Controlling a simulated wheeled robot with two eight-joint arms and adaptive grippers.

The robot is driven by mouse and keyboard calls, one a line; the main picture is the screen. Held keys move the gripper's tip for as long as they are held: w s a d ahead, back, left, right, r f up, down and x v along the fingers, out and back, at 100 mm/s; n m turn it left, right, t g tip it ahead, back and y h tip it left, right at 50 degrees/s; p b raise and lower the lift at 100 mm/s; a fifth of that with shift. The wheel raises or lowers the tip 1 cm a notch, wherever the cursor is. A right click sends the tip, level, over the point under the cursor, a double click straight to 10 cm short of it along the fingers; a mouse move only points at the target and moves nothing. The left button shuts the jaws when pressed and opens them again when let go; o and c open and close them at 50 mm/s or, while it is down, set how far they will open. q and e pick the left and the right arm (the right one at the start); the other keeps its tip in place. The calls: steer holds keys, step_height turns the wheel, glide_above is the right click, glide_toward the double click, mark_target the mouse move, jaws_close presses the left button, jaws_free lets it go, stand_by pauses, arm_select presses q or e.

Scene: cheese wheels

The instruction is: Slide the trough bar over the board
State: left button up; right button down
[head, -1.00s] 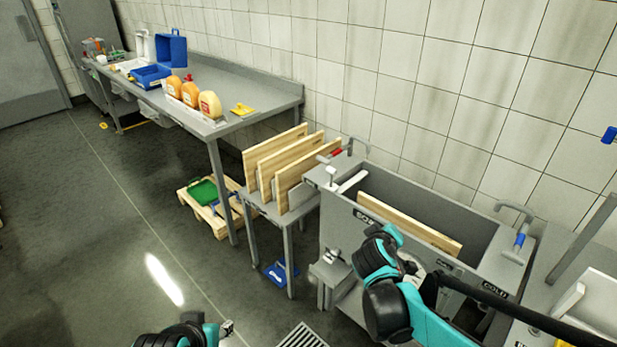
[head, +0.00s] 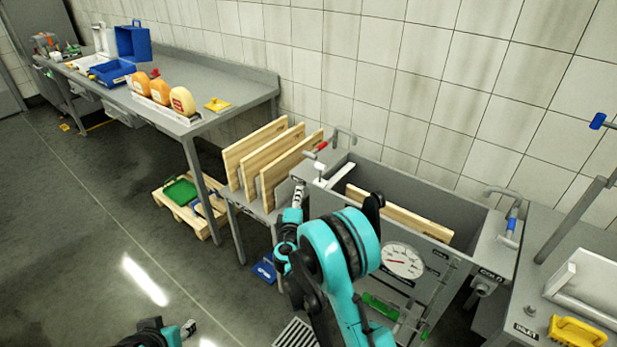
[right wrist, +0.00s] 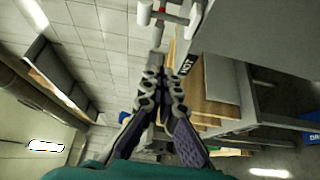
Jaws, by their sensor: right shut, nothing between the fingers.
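A white bar (head: 337,176) lies across the left end of the grey trough (head: 385,182), with a white knob at its near end. A pale wooden board (head: 405,214) stands on edge in the trough, right of the bar; my right arm covers part of its near side. My right gripper (head: 298,188) is shut and empty beside the trough's left end, just left of the bar, not visibly touching it. In the right wrist view its fingers (right wrist: 162,82) are together. My left gripper (head: 189,328) is low at the bottom edge, small, its jaws unclear.
Several wooden boards (head: 258,150) stand in a rack left of the trough. A tap with a red band (head: 322,145) rises at the trough's back left, another with blue (head: 511,225) at the right. A dial gauge (head: 402,261) is on the trough's front. A yellow brush (head: 577,331) lies right.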

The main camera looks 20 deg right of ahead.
arm_select(q)
step_height(320, 180, down, 4)
steer(key=b, duration=0.4)
steer(key=shift+f, duration=0.2)
arm_select(e)
steer(key=w+d, duration=0.6)
steer(key=shift+w+d, duration=0.3)
steer(key=shift+d, duration=0.1)
